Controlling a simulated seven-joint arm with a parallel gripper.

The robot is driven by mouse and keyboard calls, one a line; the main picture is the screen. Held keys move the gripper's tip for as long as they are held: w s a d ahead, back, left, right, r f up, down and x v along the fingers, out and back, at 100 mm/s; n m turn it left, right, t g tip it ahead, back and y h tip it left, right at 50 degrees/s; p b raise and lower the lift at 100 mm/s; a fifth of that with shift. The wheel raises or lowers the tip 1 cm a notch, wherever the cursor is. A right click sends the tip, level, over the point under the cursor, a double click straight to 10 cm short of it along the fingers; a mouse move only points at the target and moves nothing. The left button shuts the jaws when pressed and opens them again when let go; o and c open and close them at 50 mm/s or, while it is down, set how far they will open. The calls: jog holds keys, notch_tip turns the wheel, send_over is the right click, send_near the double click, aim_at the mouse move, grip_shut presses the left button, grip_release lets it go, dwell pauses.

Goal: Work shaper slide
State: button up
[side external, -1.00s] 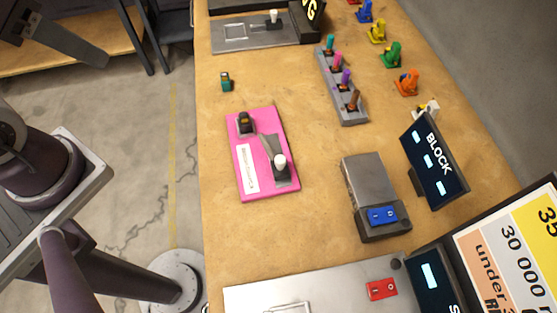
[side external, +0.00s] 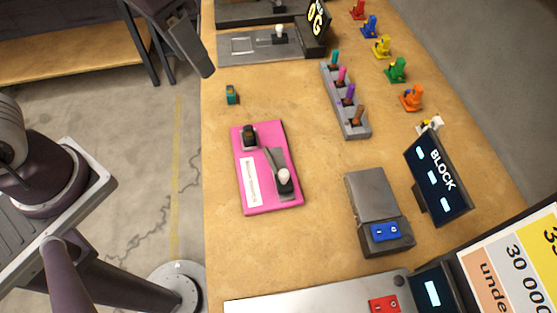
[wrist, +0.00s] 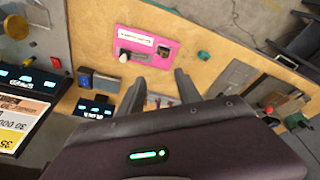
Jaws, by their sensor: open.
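A pink board (side external: 250,200) lies flat on the wooden bench, with a white label on its left side. It carries a dark block (side external: 249,135) at its far end and a grey slide with a white knob (side external: 284,176) near its near right corner, joined by a dark link. In the wrist view the pink board (wrist: 145,40) and white knob (wrist: 124,57) show beyond my fingers. My gripper (wrist: 158,88) is open, with nothing between its fingers. A dark part of my arm's end shows at the top left of the side view, apart from the board.
A grey rack with coloured pegs (side external: 345,100) stands right of the board. A grey box with a blue switch (side external: 384,232) and a BLOCK display (side external: 436,175) stand nearer. A small teal item (side external: 232,95) lies beyond the board. Bare bench surrounds the board.

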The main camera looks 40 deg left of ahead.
jog(key=w+d+f+m+g, duration=0.2)
jog(key=w+d+f, duration=0.1)
jog(key=d+f, duration=0.55)
send_over(284, 173)
jog(key=shift+g+y, duration=0.3)
jog(key=shift+y, duration=0.1)
jog(key=f, duration=0.5)
jog(key=shift+w+a+f, duration=0.1)
jog(key=shift+a+f, duration=0.05)
jog(key=shift+a, duration=0.1)
jog(key=f, duration=0.8)
jog(key=shift+d, duration=0.25)
grip_shut()
jog(key=shift+r, duration=0.1)
